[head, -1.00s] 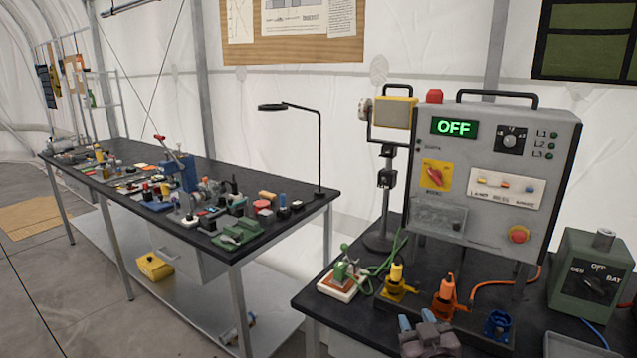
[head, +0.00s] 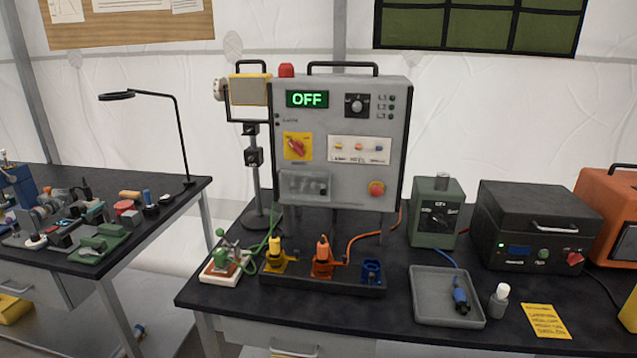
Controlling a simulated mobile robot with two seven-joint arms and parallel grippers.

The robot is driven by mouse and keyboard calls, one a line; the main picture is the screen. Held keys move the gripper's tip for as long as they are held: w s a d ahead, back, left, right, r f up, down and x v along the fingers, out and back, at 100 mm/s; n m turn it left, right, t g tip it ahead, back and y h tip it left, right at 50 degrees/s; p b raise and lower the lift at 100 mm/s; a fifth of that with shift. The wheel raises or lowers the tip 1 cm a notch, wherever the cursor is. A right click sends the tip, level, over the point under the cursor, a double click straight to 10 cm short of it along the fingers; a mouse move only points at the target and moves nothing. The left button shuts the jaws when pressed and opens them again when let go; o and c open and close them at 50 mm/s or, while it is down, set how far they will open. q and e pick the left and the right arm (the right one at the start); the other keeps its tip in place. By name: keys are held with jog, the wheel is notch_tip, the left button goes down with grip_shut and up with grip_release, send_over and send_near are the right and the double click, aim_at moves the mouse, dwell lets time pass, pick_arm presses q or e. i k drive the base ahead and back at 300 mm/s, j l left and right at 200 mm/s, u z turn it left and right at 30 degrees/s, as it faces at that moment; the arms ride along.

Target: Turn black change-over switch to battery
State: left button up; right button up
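The black change-over switch (head: 439,217) is a dark rotary knob on the front of a small green box (head: 424,239). The box stands on the black bench, right of the large grey control panel. Small pale lettering shows around the knob, but it is too small to read clearly. I cannot tell which way the knob points. Neither of my grippers is in view, and nothing covers the switch.
The grey control panel (head: 388,138) shows a green OFF display (head: 307,99). A grey tray (head: 425,308) with a blue connector (head: 461,301), a white bottle (head: 498,302) and a yellow card (head: 545,322) lie in front. A dark case (head: 497,218) stands right of the green box.

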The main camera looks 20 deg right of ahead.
aim_at(438, 218)
jog(key=z, duration=1.45)
